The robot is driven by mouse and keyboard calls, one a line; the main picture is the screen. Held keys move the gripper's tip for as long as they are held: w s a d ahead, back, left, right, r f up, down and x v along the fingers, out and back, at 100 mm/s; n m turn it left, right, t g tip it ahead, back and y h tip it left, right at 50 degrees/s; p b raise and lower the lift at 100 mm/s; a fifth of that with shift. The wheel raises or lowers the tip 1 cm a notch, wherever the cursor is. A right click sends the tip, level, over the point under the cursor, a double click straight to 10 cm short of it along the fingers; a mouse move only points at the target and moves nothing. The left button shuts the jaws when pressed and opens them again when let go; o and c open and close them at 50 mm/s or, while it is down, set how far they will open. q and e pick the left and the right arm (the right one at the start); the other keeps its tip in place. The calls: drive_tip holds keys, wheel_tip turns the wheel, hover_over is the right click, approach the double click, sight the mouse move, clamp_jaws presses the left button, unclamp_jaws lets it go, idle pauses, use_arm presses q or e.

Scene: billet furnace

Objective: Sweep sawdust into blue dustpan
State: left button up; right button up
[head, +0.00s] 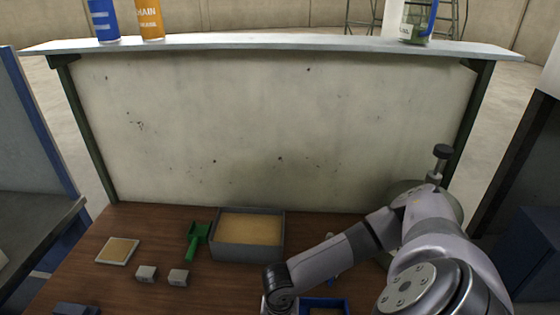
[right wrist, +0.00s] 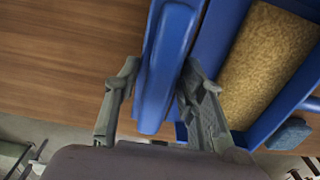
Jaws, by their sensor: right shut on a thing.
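A blue-rimmed container (head: 346,303), possibly the dustpan, is partly visible at the bottom edge of the head view, beside my right arm. In the right wrist view a blue container wall (right wrist: 212,45) borders a bed of tan sawdust (right wrist: 265,60). My right gripper (right wrist: 160,85) is shut on a blue handle (right wrist: 168,65), which lies between its fingers beside that wall. I cannot tell whether the handle belongs to the container or to a separate tool. In the head view my right gripper is mostly hidden by its wrist. My left gripper is not in view.
A grey box of tan material (head: 249,252) stands mid-table beside a green scoop (head: 194,240). A shallow tan-filled tray (head: 118,251) and two small metal blocks (head: 147,273) lie left. A shelf (head: 290,43) with bottles stands above the back panel. The front-left table is mostly clear.

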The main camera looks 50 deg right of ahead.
drive_tip(key=shift+w+a+r, duration=0.2)
drive_tip(key=shift+w+r, duration=0.1)
drive_tip(key=shift+r, duration=0.7)
drive_tip(key=shift+w+a+r, duration=0.25)
drive_tip(key=shift+r, duration=0.8)
drive_tip(key=shift+w+a+r, duration=0.2)
drive_tip(key=shift+w+r, duration=0.1)
drive_tip(key=shift+r, duration=0.7)
drive_tip(key=shift+w, duration=0.1)
drive_tip(key=w+a+r+m+b, duration=0.4)
drive_tip(key=m+b, duration=0.3)
drive_tip(key=m, duration=0.5)
drive_tip(key=w+a+r+m+b, duration=0.4)
drive_tip(key=a+r+m+b, duration=0.1)
drive_tip(key=m, duration=0.8)
drive_tip(key=shift+a+r+m+b, duration=0.3)
drive_tip(key=shift+a+b, duration=0.25)
drive_tip(key=shift+b, duration=0.7)
